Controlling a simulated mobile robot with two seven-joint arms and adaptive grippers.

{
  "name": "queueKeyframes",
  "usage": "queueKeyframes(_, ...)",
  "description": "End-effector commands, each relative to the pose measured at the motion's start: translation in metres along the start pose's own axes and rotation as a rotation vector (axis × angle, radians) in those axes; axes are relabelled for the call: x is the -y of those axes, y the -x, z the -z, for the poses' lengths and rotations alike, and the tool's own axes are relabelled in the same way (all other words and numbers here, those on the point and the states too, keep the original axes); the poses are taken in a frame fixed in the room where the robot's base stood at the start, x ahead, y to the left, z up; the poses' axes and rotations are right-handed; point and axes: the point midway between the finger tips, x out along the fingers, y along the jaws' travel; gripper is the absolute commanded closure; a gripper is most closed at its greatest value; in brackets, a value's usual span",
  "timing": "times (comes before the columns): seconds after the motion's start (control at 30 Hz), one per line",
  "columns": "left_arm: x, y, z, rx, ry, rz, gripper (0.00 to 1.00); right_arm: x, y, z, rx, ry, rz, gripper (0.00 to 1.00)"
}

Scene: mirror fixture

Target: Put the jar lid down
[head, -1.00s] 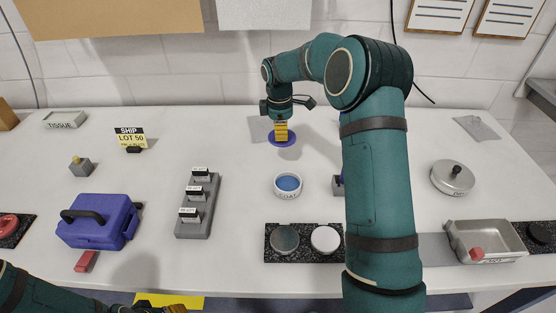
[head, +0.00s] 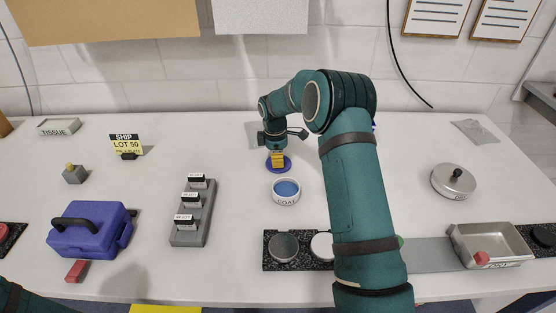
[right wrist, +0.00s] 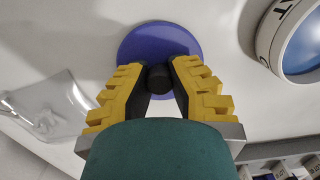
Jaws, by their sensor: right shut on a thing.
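The jar lid (head: 285,168) is a flat blue-purple disc with a dark knob (right wrist: 159,77); its disc also fills the upper middle of the right wrist view (right wrist: 160,37). My right gripper (head: 278,160) points down from above with its yellow fingers shut on the knob. I cannot tell whether the lid touches the counter. A round white jar (head: 286,198) with blue contents stands just in front of the lid, apart from it in the head view; it also shows in the right wrist view (right wrist: 264,40). My left gripper is out of view.
A grey rack (head: 207,225) of labelled blocks and a blue case (head: 85,240) stand to the left. A dark speckled mat (head: 300,262) with round discs lies in front. A metal lidded pot (head: 453,182) and a tray (head: 495,259) stand right. The counter left of the lid is clear.

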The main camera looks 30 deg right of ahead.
Motion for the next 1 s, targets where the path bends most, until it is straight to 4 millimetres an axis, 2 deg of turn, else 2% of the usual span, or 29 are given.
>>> queueKeyframes(0.37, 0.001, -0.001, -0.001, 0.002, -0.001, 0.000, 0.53, 0.000, -0.004, 0.000, 0.000, 0.000, -0.001, 1.00)
queueKeyframes(0.4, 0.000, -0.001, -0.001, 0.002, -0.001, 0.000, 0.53, 0.000, -0.003, 0.000, 0.000, 0.000, -0.001, 0.70)
queueKeyframes(0.43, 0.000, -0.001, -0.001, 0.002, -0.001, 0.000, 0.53, 0.000, -0.003, 0.000, 0.000, 0.000, -0.001, 0.60)
queueKeyframes(0.77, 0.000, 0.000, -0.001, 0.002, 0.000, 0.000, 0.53, 0.000, -0.002, 0.000, 0.000, 0.000, -0.001, 0.59)
queueKeyframes(0.87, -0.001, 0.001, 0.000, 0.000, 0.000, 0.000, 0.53, -0.001, 0.005, 0.000, -0.001, 0.000, -0.003, 0.59)
queueKeyframes(1.0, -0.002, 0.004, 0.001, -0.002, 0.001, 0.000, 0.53, -0.001, 0.027, 0.000, -0.002, -0.001, -0.005, 0.59)
